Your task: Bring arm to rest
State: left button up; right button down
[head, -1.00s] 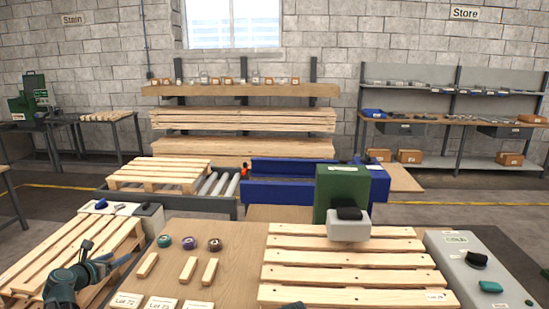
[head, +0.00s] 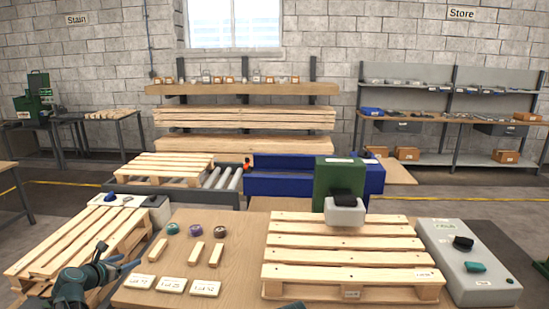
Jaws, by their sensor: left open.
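My left arm comes in at the bottom left, and its gripper (head: 120,264) is open and empty. It points to the right, near the left edge of the wooden table (head: 228,240) and the front right side of the left pallet (head: 72,238). Nothing shows between its fingers.
On the table stand three small rolls (head: 196,230), three wood blocks (head: 196,252) and three lot cards (head: 171,285). A slatted pallet (head: 345,243) lies right of them, with a green and grey machine (head: 338,185) behind. A grey box (head: 465,262) stands at the right.

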pick_arm(q)
jog(key=s+d+f+m+g+h, duration=0.1)
jog(key=s+d+f+m+g, duration=0.25)
jog(key=d+m, duration=0.6)
jog(key=s+d+f+m+g+h, duration=0.1)
jog(key=s+d+f+m+g, duration=0.3)
jog(key=d+m, duration=0.55)
jog(key=s+d+f+m+g+y, duration=0.2)
jog(key=s+d+m, duration=0.4)
jog(key=s+m, duration=0.1)
jog(key=s+d+f+m+g+y, duration=0.2)
jog(key=s+d+f+m, duration=0.1)
jog(key=s+d+m, duration=0.3)
jog(key=s+d+f+m+g+y+b, duration=0.1)
jog(key=s+d+f+m+b, duration=0.5)
jog(key=d+f+b, duration=0.4)
notch_tip(320, 180, up, 16)
jog(key=n+p, duration=0.1)
jog(key=p, duration=1.4)
jog(key=shift+s+d+p, duration=0.15)
jog(key=shift+s+p, duration=0.25)
jog(key=shift+s, duration=0.05)
